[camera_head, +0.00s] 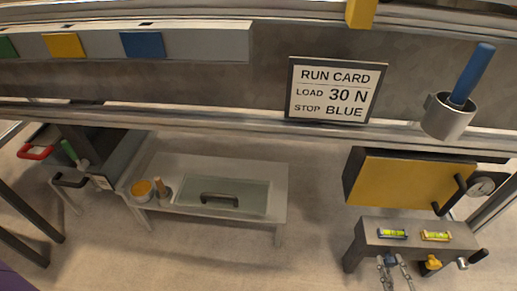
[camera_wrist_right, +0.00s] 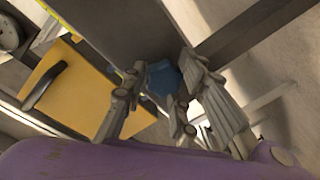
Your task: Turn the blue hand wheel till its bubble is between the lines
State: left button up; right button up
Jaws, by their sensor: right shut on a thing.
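The blue hand wheel (camera_head: 390,259) is on the front of a grey bench (camera_head: 365,232) at the lower right of the head view. My right gripper (camera_head: 394,272) is at it from the front, its fingers shut on the wheel. In the right wrist view the blue wheel (camera_wrist_right: 164,76) shows between the fingers of my right gripper (camera_wrist_right: 165,95), which partly cover it. A blue-framed bubble vial (camera_head: 392,233) lies on the bench top above the wheel. Its bubble is too small to place against the lines. My left gripper is not in view.
A yellow hand wheel (camera_head: 433,262) and a yellow-framed vial (camera_head: 436,236) sit just right of the blue ones. A black crank handle (camera_head: 478,256) sticks out at the bench's right end. A yellow-doored box (camera_head: 405,182) stands behind. The floor left of the bench is clear.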

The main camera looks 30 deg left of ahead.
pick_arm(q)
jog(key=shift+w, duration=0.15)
pick_arm(e)
jog(key=shift+w+d+r, duration=0.15)
jog(key=shift+d, duration=0.2)
jog(key=o, duration=1)
jog(key=shift+s, duration=0.25)
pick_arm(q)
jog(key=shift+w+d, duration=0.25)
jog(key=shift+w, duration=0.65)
pick_arm(e)
jog(key=v, duration=1.1)
jog(key=shift+s+d, duration=0.15)
jog(key=shift+s, duration=0.15)
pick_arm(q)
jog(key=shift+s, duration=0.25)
